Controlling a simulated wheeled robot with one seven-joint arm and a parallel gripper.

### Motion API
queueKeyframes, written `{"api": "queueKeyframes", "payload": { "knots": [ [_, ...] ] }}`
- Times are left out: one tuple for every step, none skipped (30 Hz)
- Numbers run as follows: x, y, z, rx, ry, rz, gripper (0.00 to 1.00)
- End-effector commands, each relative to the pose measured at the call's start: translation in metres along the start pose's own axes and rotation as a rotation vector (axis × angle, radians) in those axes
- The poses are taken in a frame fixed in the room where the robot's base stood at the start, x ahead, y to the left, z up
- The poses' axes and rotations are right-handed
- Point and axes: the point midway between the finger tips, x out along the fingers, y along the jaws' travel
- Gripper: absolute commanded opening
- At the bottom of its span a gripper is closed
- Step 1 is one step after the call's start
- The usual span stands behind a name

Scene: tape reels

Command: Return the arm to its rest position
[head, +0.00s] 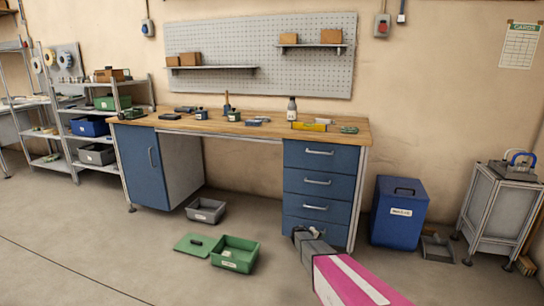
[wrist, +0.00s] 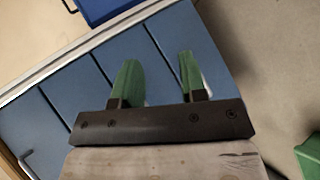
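My arm (head: 350,282) with its pink link reaches in from the bottom right of the head view. My gripper (head: 299,232) is in front of the lowest drawers of the workbench. In the wrist view, the two green fingers of my gripper (wrist: 157,68) stand apart with nothing between them. Blue drawer fronts (wrist: 90,85) fill the background behind them. The fingertips are small in the head view.
A blue bin (head: 398,225) stands right of the drawers. Floor at the front left is clear.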

Motion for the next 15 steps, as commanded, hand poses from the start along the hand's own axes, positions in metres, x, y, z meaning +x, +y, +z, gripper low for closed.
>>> {"api": "queueKeyframes", "payload": {
  "knots": [
    [-0.028,0.018,0.04,0.04,-0.042,-0.059,0.39],
    [-0.038,0.024,0.056,0.061,-0.067,-0.096,0.39],
    [-0.054,0.029,0.076,0.089,-0.098,-0.15,0.39],
    [-0.065,0.033,0.091,0.109,-0.121,-0.19,0.39],
    [-0.078,0.037,0.106,0.128,-0.142,-0.231,0.39],
    [-0.094,0.042,0.125,0.155,-0.168,-0.288,0.39],
    [-0.107,0.044,0.139,0.172,-0.188,-0.332,0.39],
    [-0.121,0.047,0.153,0.191,-0.204,-0.376,0.39],
    [-0.139,0.051,0.171,0.215,-0.226,-0.437,0.39],
    [-0.153,0.053,0.185,0.23,-0.24,-0.483,0.39],
    [-0.168,0.054,0.198,0.248,-0.254,-0.53,0.39],
    [-0.187,0.057,0.214,0.268,-0.269,-0.593,0.39],
    [-0.202,0.059,0.225,0.283,-0.277,-0.639,0.39],
    [-0.216,0.059,0.236,0.295,-0.286,-0.686,0.39],
    [-0.233,0.061,0.249,0.312,-0.293,-0.743,0.39]
  ]
}}
